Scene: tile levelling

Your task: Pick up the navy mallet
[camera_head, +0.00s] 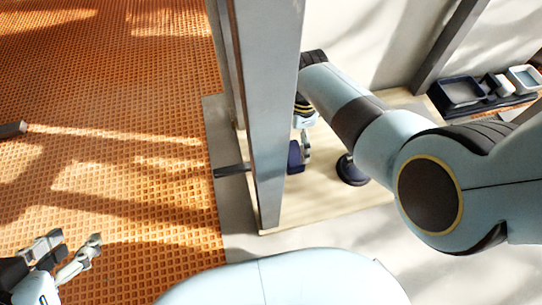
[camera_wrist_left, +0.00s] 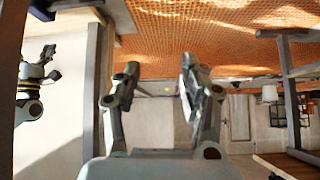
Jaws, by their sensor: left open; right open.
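A navy block (camera_head: 294,157), which looks like part of the navy mallet, shows at the right edge of a grey post over the pale wooden board. The post hides the rest of it. My right gripper (camera_head: 306,143) is open, right beside the block and partly hidden by the post; I cannot tell whether it touches. My left gripper (camera_head: 68,252) is open and empty over the orange floor at lower left. Its two spread fingers also show in the left wrist view (camera_wrist_left: 160,85), with nothing between them.
The upright grey post (camera_head: 265,110) stands between my two grippers. A dark round object (camera_head: 350,172) lies right of the block. Navy and pale trays (camera_head: 460,93) sit at far right. The orange grid floor (camera_head: 110,130) is mostly clear.

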